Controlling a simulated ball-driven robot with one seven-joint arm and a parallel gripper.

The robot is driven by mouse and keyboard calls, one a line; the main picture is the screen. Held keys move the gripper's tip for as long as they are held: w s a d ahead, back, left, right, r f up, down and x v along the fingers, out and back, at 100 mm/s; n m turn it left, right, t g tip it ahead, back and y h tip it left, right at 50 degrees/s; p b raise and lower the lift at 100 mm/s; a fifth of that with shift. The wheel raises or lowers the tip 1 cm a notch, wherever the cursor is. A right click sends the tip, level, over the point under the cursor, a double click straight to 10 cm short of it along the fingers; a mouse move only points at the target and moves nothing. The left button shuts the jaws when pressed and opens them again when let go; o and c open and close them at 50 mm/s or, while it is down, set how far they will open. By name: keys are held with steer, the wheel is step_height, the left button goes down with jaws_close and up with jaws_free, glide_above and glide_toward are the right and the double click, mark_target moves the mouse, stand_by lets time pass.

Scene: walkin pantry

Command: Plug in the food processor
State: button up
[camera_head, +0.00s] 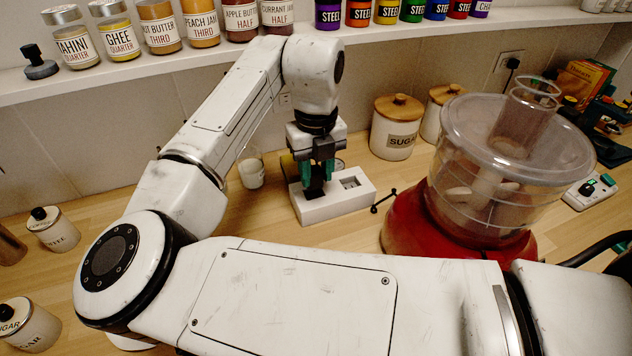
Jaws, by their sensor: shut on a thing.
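The food processor (460,217) stands at the right, with a red base and a clear lidded bowl. A white socket block (335,206) lies on the counter left of it, with one bare outlet showing at its right end. My gripper (318,178), with teal fingers, points down over the block's left end. It is shut on a black plug (316,188). The plug is at the left outlet; I cannot tell whether it is seated or just above. The fingers hide part of it, and its cord is not clear.
A small black piece (384,200) lies between the block and the food processor. A white power strip (590,190) is at right. A shelf of jars (160,65) overhangs the back.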

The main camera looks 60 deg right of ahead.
mark_target(316, 185)
steer(key=shift+f, duration=1.8)
steer(key=o, duration=1)
steer(key=shift+f, duration=0.1)
steer(key=shift+o, duration=0.2)
step_height(316, 185, up, 12)
steer(key=shift+r+b, duration=0.15)
steer(key=shift+b, duration=0.15)
